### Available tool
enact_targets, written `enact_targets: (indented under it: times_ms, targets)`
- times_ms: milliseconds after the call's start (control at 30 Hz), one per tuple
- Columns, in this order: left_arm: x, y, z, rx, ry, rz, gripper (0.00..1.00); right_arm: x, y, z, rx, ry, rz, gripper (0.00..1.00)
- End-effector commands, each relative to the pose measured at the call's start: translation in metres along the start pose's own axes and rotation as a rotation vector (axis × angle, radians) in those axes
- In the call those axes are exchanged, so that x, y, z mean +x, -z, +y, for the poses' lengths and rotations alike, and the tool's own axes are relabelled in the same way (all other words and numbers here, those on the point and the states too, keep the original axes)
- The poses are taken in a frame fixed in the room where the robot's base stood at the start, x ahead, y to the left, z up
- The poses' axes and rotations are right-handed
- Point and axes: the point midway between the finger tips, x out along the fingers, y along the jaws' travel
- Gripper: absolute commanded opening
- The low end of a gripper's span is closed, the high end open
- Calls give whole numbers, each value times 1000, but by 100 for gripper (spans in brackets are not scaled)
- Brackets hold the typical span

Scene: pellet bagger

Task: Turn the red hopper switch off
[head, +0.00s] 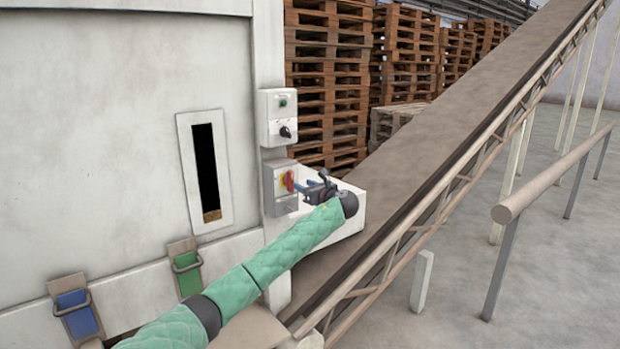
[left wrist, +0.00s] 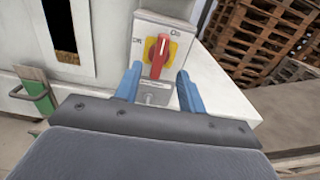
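The red hopper switch (head: 287,181) is a red rotary handle on a yellow plate, on a grey box fixed to the side of the white machine. In the left wrist view the red handle (left wrist: 159,56) stands nearly upright, leaning slightly right, with small lettering above and to the left of it. My left gripper (head: 300,187) is right at the switch in the head view. In the left wrist view its blue fingers (left wrist: 158,80) are apart, one on each side below the handle, with nothing seen between them gripped. My right gripper is not in view.
A conveyor (head: 440,150) rises to the right, with pallets (head: 328,80) behind. Blue (head: 76,310) and green (head: 187,272) clasps are at lower left.

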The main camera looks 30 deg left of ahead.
Motion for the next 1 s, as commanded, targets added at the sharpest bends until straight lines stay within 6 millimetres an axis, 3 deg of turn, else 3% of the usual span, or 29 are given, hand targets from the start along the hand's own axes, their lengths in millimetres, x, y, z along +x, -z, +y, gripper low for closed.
enact_targets:
  times_ms: [100, 333, 633, 1000]
  targets:
    - [5, -11, 1, 10, -10, -11, 40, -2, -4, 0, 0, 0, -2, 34]
    - [31, -14, 2, 11, -10, -10, 40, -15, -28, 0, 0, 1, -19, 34]
    - [69, -12, 2, 11, -9, -9, 40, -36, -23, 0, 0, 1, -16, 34]
    - [80, -9, 2, 8, -8, -9, 40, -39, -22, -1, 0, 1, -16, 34]
